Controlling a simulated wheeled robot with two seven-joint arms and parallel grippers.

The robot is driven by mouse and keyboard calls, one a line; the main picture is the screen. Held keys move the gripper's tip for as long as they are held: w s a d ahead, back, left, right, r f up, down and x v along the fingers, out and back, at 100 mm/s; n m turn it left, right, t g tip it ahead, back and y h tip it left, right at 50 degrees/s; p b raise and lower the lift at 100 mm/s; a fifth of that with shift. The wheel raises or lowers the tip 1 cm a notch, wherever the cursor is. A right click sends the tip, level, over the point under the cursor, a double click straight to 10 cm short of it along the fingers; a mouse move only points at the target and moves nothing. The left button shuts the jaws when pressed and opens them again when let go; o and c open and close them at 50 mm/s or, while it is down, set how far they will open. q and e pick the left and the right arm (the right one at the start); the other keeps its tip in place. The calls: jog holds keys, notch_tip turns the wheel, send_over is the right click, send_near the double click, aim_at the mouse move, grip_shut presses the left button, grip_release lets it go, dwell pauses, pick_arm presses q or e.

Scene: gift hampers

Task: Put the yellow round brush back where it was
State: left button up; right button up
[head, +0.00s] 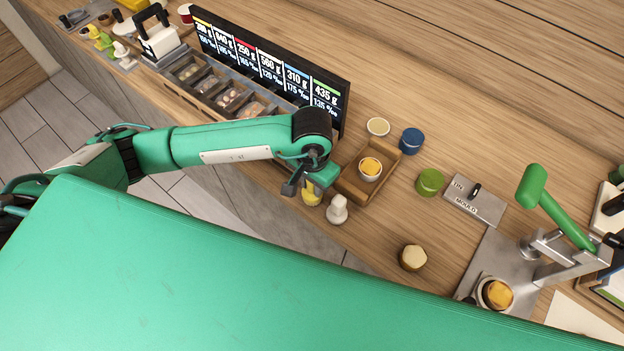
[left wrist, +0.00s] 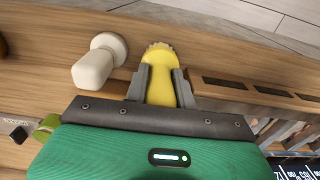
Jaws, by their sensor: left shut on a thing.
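My left gripper (head: 306,188) is shut on the yellow round brush (head: 311,196), near the front edge of the counter. In the left wrist view the brush (left wrist: 161,72) sits between the two grey fingers (left wrist: 160,88), its wider ragged end pointing away from my palm. A white brush-like piece (head: 338,209) stands upright on the counter close to the right of the yellow one; it also shows in the left wrist view (left wrist: 100,60). I cannot tell whether the yellow brush touches the counter. My right gripper is not in view.
A wooden tray (head: 350,189) holding a cup with orange content is just right of my gripper. A compartment box (head: 183,86) under a price board (head: 265,65) lies left. White, blue and green tubs, a brown-sided jar (head: 412,257) and a green-handled press (head: 555,212) stand right.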

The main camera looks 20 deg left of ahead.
pick_arm(q)
jog(key=shift+f, duration=0.15)
jog(key=shift+f+b, duration=0.15)
jog(key=shift+b, duration=0.15)
jog(key=o, duration=1)
jog(key=shift+r+p, duration=0.35)
jog(key=shift+p, duration=0.05)
notch_tip(320, 180, up, 10)
jog(key=b, duration=0.4)
jog(key=shift+r+b, duration=0.1)
jog(key=shift+b, duration=0.3)
jog(key=shift+r, duration=0.75)
